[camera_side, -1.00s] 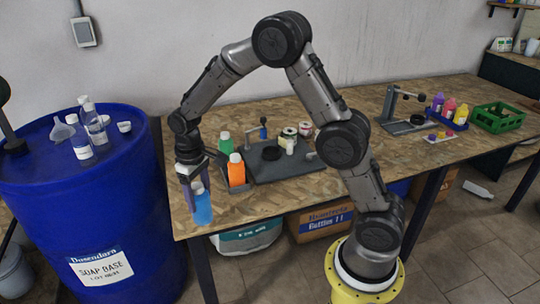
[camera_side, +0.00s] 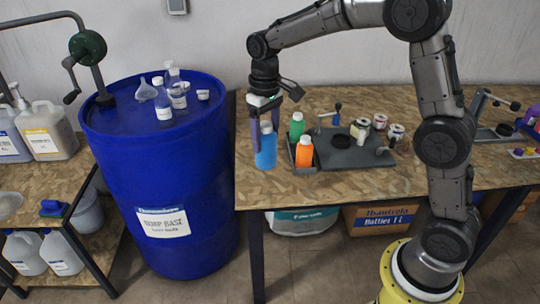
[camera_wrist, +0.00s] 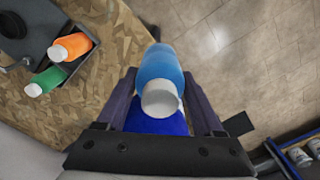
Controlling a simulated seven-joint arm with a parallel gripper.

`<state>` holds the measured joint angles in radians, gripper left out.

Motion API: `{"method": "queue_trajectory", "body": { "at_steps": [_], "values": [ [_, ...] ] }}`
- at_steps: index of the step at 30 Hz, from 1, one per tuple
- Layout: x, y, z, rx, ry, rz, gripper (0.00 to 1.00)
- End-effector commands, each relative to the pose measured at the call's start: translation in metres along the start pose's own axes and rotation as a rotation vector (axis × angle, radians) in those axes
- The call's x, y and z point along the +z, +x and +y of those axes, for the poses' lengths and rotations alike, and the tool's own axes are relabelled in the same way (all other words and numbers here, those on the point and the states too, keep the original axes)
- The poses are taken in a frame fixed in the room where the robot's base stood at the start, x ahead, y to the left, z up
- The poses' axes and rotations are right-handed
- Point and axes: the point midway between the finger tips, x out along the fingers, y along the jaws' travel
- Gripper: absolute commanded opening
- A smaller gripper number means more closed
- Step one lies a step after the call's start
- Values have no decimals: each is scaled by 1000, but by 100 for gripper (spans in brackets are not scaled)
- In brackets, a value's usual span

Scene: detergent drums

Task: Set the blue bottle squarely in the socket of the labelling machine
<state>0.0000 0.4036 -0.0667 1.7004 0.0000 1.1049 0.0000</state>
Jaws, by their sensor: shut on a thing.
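The blue bottle (camera_side: 266,151) is held upright by my gripper (camera_side: 265,126), left of the small grey tray near the table's left end. In the wrist view the bottle (camera_wrist: 161,68), with its pale cap toward the camera, sits between the fingers of my gripper (camera_wrist: 163,105), with floor behind it. I cannot tell whether its base touches the table. The labelling machine (camera_side: 345,158) is a grey plate with posts and a dark round socket (camera_side: 359,131), right of the tray. No bottle stands in the socket.
The grey tray (camera_side: 291,158) holds a green bottle (camera_side: 297,126) and an orange bottle (camera_side: 304,151), between the blue bottle and the machine. Label rolls (camera_side: 380,122) stand behind the plate. A large blue drum (camera_side: 160,190) stands left of the table. The front strip of the table is clear.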

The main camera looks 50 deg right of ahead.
Motion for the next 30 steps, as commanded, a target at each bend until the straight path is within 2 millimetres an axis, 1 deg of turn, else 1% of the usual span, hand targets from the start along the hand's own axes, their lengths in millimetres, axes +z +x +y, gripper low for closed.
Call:
{"method": "queue_trajectory", "body": {
  "at_steps": [1, 3, 4, 6, 11, 14, 17, 18, 20, 21, 23, 24, 26, 27, 30],
  "values": [
    [-2, -11, 0, 0, 0, 7, 0],
    [-1, -25, 0, 0, 0, 8, 0],
    [-2, -29, 2, 0, 1, 6, 0],
    [-10, -26, 16, 0, 5, 2, 0],
    [-25, -29, 49, 0, 7, 3, 0],
    [-36, -30, 77, 0, 8, 2, 0],
    [-45, -32, 114, 1, 10, 4, 0],
    [-48, -32, 130, 1, 10, 3, 0],
    [-51, -32, 157, 1, 11, 2, 0],
    [-52, -32, 175, 1, 11, 3, 0],
    [-53, -33, 202, 1, 11, 3, 0],
    [-52, -33, 220, 1, 11, 3, 0],
    [-49, -32, 247, 1, 10, 3, 0],
    [-46, -32, 265, 1, 10, 3, 0],
    [-36, -31, 306, 2, 9, 4, 0]
  ]
}}
